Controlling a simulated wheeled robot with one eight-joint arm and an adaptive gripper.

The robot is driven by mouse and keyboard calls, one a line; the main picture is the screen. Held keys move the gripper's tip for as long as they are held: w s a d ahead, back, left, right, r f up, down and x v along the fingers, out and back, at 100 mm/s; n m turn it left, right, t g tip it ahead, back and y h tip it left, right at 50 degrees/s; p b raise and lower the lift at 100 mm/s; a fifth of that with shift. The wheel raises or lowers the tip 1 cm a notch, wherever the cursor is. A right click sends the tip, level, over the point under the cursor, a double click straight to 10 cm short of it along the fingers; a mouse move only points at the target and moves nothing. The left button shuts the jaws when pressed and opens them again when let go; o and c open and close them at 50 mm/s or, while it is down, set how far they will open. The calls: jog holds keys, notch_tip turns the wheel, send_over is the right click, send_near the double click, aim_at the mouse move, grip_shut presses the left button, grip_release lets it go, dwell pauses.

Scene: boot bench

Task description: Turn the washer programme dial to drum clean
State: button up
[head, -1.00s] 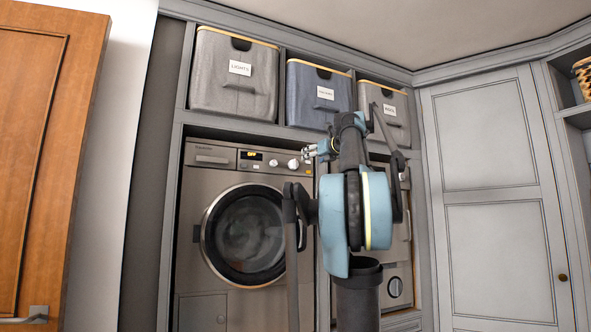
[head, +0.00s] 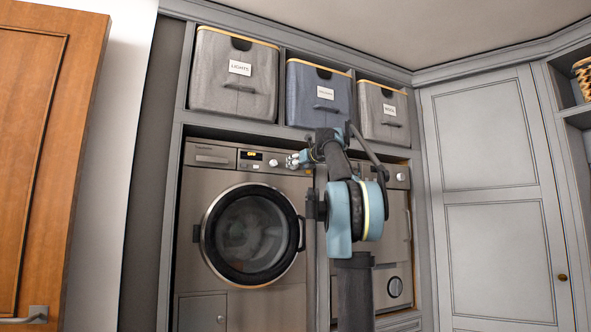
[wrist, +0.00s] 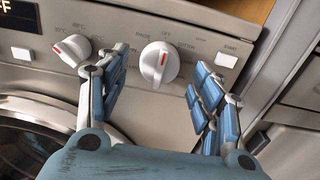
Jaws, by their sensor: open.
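The washer (head: 190,240) stands at left in the head view. In the wrist view its programme dial (wrist: 159,66) is a round white knob with a red mark near the top, pointing roughly toward the OFF label. Some other labels around it are too small to read surely. In the wrist view my gripper (wrist: 160,82) is open, one finger on each side of the dial, with visible gaps and no clear contact.
A second white dial (wrist: 72,50) with temperature labels sits left of my left finger. A white start button (wrist: 227,60) is right of the programme dial. Fabric bins (head: 235,95) fill the shelf above. A second machine (head: 398,225) stands at right, partly behind my arm.

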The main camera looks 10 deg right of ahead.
jog(key=shift+x, duration=1.05)
jog(key=c, duration=1.1)
jog(key=shift+d, duration=0.1)
jog(key=shift+n, duration=0.4)
jog(key=n, duration=2.3)
jog(key=shift+s, duration=0.1)
